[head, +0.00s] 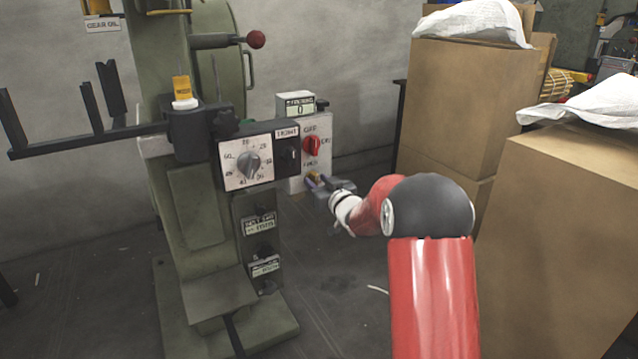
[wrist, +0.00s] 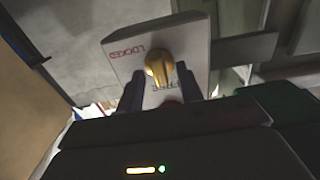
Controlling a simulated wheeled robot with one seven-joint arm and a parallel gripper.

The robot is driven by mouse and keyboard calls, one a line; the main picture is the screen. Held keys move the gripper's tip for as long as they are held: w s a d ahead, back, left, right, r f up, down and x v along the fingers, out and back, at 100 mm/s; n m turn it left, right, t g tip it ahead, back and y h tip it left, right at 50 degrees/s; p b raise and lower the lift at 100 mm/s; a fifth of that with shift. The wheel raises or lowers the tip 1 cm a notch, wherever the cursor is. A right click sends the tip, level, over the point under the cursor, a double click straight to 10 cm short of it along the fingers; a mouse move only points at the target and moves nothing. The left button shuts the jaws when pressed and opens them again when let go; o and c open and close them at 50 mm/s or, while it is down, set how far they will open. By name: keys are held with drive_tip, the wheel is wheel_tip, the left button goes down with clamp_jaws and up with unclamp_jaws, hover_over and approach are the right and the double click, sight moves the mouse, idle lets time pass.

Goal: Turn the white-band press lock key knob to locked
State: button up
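The green press (head: 200,190) stands left of centre in the head view, with a white ring under a yellow part (head: 183,103). The brass-yellow lock key knob (head: 315,178) is low on its light switch box. In the wrist view the knob (wrist: 159,67) is near the middle, its ridge running roughly up and down. "LOCKED" is printed left of it and a partly covered word, apparently "FREE", below it. My gripper (head: 330,187) is at the knob. In the wrist view my gripper (wrist: 160,84) is open, its dark fingers either side of the knob. Contact cannot be told.
A red selector knob (head: 312,146) sits just above the key knob on the same box. A dial panel (head: 246,163) and a counter display (head: 297,104) are close by. Large cardboard boxes (head: 455,110) stand to the right, near my arm.

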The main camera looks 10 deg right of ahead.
clamp_jaws()
drive_tip(key=shift+m, duration=0.3)
drive_tip(key=m+p, duration=0.1)
drive_tip(key=m, duration=0.2)
drive_tip(key=shift+d, duration=0.1)
drive_tip(key=m+p, duration=0.2)
drive_tip(key=m, duration=0.5)
drive_tip(key=m+p, duration=0.3)
drive_tip(key=m, duration=0.4)
drive_tip(key=shift+d+f, duration=0.1)
drive_tip(key=shift+f, duration=0.1)
drive_tip(key=shift+m, duration=0.3)
